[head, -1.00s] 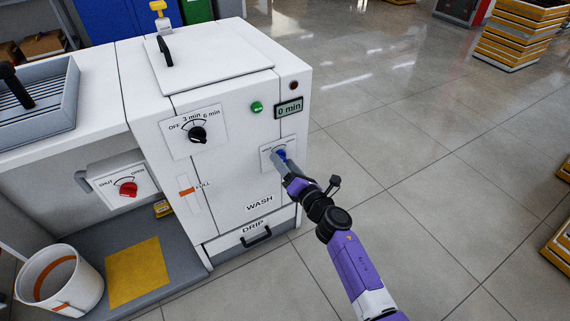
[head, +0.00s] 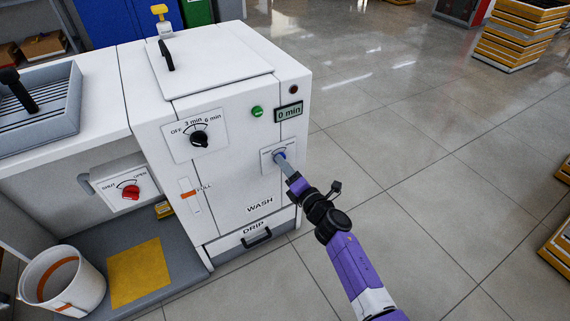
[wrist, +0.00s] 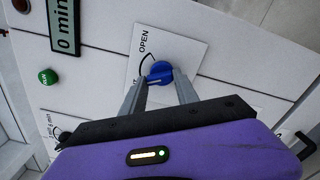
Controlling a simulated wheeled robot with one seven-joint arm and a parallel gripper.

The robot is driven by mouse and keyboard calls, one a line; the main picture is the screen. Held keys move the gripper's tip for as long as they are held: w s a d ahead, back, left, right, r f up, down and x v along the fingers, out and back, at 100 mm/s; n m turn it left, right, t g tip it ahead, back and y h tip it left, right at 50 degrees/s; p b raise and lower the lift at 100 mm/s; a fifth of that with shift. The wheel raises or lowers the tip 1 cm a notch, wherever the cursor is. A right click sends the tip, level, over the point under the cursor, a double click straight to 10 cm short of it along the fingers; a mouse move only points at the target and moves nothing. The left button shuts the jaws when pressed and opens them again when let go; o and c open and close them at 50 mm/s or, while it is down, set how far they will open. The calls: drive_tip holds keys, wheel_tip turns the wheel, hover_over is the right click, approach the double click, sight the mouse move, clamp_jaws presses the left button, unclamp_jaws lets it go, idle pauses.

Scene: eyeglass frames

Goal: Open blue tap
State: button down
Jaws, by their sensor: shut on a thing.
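The blue tap (wrist: 159,72) is a round knob on a white plate (wrist: 178,45) with an OPEN label and a curved mark. In the head view the plate is on the front of the white wash machine, and the tap (head: 281,155) is mostly hidden by my gripper. My gripper (head: 283,160) reaches the plate from the lower right. In the wrist view its two grey fingers (wrist: 160,82) are on either side of the blue knob, shut on it. The second label on the plate is partly hidden by a finger.
The machine has a black timer dial (head: 199,139), a green button (head: 257,112), a "0 min" display (head: 289,112) and a DRIP drawer (head: 256,237). A red tap (head: 131,192) sits to the left above a white bucket (head: 62,283).

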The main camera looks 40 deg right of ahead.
drive_tip(key=m+p, duration=0.2)
drive_tip(key=m, duration=0.3)
drive_tip(key=m+p, duration=0.3)
drive_tip(key=m, duration=0.3)
drive_tip(key=shift+s+d, duration=0.1)
drive_tip(key=shift+d, duration=0.1)
drive_tip(key=shift+m+p, duration=0.3)
drive_tip(key=c, duration=0.9)
unclamp_jaws()
drive_tip(key=shift+p+v, duration=0.8)
drive_tip(key=shift+v, duration=3.1)
